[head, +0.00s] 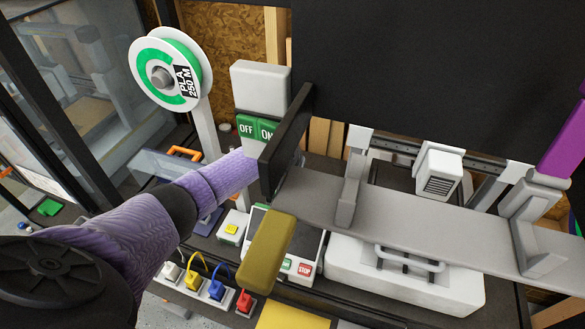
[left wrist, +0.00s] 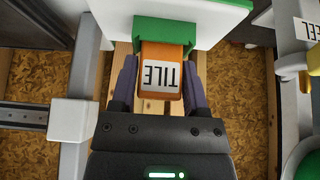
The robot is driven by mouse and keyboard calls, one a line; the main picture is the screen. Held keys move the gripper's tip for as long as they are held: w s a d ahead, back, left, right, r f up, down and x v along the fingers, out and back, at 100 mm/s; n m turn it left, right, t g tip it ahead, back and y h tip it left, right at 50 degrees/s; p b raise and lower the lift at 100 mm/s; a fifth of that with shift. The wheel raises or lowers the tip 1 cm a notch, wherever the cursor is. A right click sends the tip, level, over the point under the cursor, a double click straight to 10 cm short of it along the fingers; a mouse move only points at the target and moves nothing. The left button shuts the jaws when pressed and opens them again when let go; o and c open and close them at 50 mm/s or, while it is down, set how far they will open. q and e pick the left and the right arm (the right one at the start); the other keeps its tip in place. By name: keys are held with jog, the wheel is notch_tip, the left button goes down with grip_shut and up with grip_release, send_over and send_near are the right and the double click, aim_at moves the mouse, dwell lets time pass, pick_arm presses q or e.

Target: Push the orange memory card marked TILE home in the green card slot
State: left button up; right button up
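The orange memory card (left wrist: 161,58) shows in the left wrist view with a white TILE label, upside down in the picture. Its far end is at the green card slot (left wrist: 165,31) on a white housing, and the green edge hides that end. I cannot tell how deep it sits. The purple fingers of my left gripper (left wrist: 161,88) lie along both sides of the card and appear closed on it. In the head view my left arm reaches to a white box with a green OFF/ON panel (head: 256,127). The black gripper body hides the card there. My right gripper is not in view.
A green filament spool (head: 171,68) stands at the left. A grey beam (head: 420,225) and a rail carriage (head: 439,172) lie at the right. A mustard block (head: 266,252) and several coloured plugs (head: 216,289) are in front. A large dark panel (head: 440,70) fills the upper right.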

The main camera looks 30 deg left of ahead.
pick_arm(q)
jog(key=o, duration=0.4)
jog(key=shift+r, duration=0.15)
jog(key=p+v, duration=0.2)
jog(key=v, duration=0.1)
jog(key=shift+r, duration=0.2)
jog(key=s+d+p, duration=0.1)
jog(key=s, duration=0.3)
jog(key=s+p, duration=0.1)
jog(key=s, duration=0.2)
jog(key=s+d+p, duration=0.1)
jog(key=s, duration=0.3)
jog(key=shift+s+d+f, duration=0.3)
jog(key=shift+s+d, duration=0.05)
jog(key=shift+f, duration=0.1)
